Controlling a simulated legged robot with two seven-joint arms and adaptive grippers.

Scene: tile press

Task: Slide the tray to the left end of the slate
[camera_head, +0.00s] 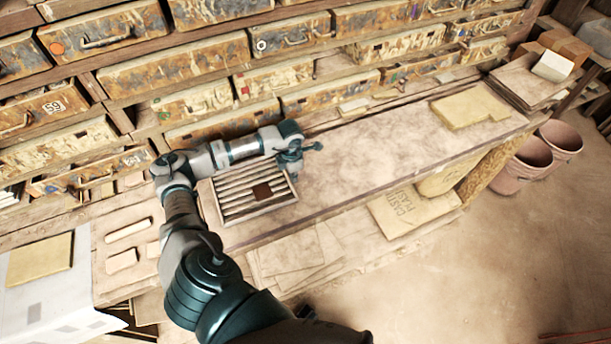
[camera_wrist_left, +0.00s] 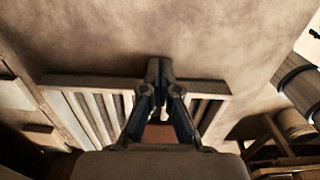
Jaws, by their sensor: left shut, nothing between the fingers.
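The slatted wooden tray (camera_head: 262,212) lies on the pale, dusty slate (camera_head: 375,155), near the slate's left part. A small dark brown tile (camera_head: 262,191) lies on its slats. My left gripper (camera_head: 303,150) is at the tray's right back corner, with its arm reaching over the tray's back side. In the left wrist view, the gripper (camera_wrist_left: 158,68) is shut and empty, its tips at the tray's rim (camera_wrist_left: 85,82). Whether the fingers touch the rim cannot be told. The arm hides part of the tray's back rim. My right gripper is not in view.
Worn drawers (camera_head: 175,75) line the back of the bench. A yellowish slab (camera_head: 472,107) lies at the slate's right end. Several pale pieces (camera_head: 128,229) lie left of the tray. The slate right of the tray is mostly clear.

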